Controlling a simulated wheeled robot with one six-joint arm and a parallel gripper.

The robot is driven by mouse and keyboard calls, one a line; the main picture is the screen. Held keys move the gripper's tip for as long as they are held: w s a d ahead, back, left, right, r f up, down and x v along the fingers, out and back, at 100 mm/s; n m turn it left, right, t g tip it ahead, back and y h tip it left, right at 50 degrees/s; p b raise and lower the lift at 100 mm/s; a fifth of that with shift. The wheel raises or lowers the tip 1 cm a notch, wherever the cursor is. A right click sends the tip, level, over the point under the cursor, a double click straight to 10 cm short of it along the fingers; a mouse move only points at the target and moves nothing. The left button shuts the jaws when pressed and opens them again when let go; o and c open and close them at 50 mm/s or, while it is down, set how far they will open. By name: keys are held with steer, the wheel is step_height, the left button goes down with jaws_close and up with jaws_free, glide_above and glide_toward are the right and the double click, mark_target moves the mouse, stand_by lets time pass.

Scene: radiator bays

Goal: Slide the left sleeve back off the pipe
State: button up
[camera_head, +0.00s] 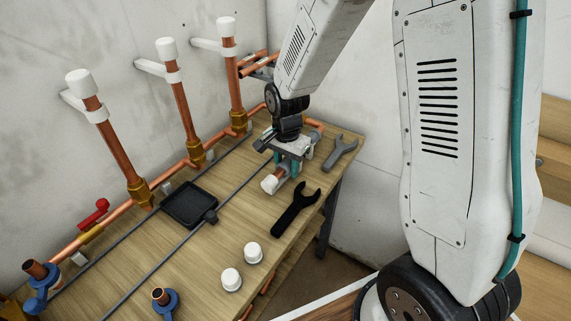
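Three upright copper pipes stand along the wall, each with a white sleeve-like top: left (79,82), middle (166,48) and right (226,26). I cannot tell for certain which part is the task's left sleeve. My gripper (287,168) points down low over the far right part of the bench, well away from the left pipe (118,148). Its teal-tipped fingers are beside a short copper piece with a white end (269,184). Whether they grip it is unclear, as the hand hides much of it.
Two loose white caps (253,252) (231,279) stand on the wooden bench (190,262). A black wrench (295,210), a grey wrench (340,152) and a black tray (188,203) lie there.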

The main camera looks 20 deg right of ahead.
steer(key=shift+a, duration=0.15)
steer(key=shift+s+a, duration=0.7)
steer(key=shift+a, duration=0.25)
steer(key=o, duration=0.8)
steer(key=shift+o, duration=0.2)
steer(key=shift+r, duration=3.5)
